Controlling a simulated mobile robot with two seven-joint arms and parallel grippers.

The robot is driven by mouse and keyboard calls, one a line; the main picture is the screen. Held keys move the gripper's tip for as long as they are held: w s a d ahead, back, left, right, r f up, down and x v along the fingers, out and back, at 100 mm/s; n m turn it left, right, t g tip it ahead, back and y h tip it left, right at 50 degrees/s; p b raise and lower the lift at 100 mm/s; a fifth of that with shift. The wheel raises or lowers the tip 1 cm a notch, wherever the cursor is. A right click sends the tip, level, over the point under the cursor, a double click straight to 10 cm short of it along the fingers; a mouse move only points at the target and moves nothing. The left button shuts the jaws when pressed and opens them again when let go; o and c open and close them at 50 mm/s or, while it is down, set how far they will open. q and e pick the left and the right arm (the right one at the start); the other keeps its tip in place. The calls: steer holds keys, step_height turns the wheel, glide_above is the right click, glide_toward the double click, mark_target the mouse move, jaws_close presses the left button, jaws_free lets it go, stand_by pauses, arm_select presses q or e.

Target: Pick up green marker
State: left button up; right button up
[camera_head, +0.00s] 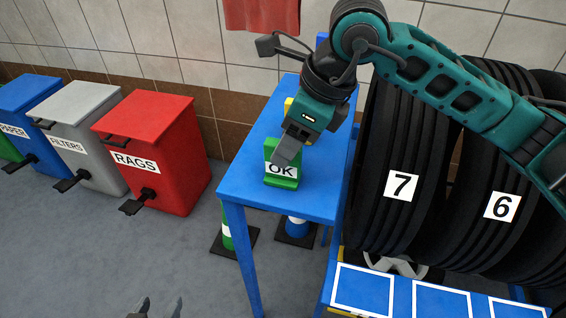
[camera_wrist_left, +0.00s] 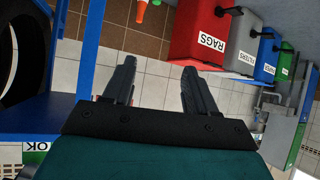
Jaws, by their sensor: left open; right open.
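The green marker (camera_head: 284,181), a small block with a white "OK" label, stands on the blue table (camera_head: 240,185). In the left wrist view the "OK" label with green beside it shows at the lower left corner (camera_wrist_left: 38,147). My right gripper (camera_head: 287,153) points down at the top of the marker and overlaps it in the head view. Its fingers hide part of the marker, and I cannot tell whether they touch it. My left gripper (camera_head: 160,308) is at the bottom edge, open and empty over the floor. Its spread fingers also show in the left wrist view (camera_wrist_left: 158,64).
A yellow object (camera_head: 289,106) is partly hidden behind my right arm on the table. Tires labelled 7 (camera_head: 401,185) and 6 (camera_head: 501,205) stand at the right. Red (camera_head: 165,150), grey (camera_head: 80,125) and blue (camera_head: 30,110) bins line the left wall. Cones stand below the table.

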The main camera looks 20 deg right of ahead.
steer(key=x, duration=0.3)
steer(key=shift+f, duration=0.25)
jaws_close()
